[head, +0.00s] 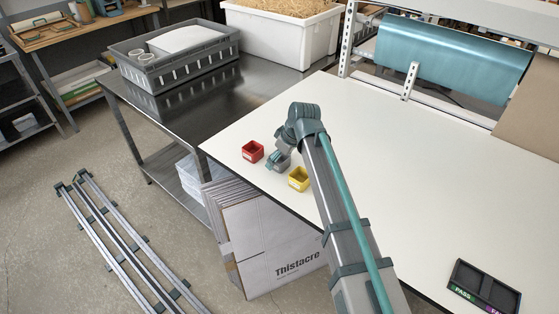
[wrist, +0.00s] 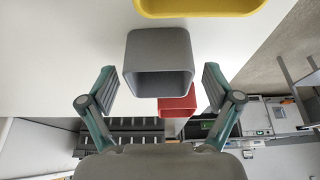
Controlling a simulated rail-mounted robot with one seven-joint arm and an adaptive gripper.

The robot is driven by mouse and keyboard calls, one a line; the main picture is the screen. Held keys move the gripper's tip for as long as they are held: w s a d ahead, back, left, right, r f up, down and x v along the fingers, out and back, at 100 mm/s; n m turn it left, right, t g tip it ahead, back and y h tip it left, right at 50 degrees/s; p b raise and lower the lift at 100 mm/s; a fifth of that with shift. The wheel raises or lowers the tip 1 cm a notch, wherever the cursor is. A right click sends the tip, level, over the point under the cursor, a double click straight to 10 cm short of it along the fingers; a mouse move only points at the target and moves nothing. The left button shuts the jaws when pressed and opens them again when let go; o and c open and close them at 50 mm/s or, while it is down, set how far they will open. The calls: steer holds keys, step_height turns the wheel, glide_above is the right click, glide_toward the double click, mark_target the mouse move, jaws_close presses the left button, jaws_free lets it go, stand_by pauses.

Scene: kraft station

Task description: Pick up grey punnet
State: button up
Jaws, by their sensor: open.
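The grey punnet (wrist: 158,48) is a small open box at the centre of the wrist view, between my gripper's spread fingers. My gripper (wrist: 161,88) is open, with one finger on each side of the punnet and a visible gap at each side. In the head view my gripper (head: 276,160) is low at the left edge of the white table, between the red and yellow punnets. There the grey punnet is hard to tell apart from my grey gripper and is partly hidden.
A red punnet (head: 252,151) and a yellow punnet (head: 298,179) stand close on either side. The white table (head: 430,150) is largely clear. A dark sorting tray (head: 483,287) lies at the lower right. A grey crate (head: 175,55) stands on the metal table.

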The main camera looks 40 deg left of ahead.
steer(key=shift+f, duration=0.1)
steer(key=shift+c, duration=0.3)
steer(key=c, duration=1)
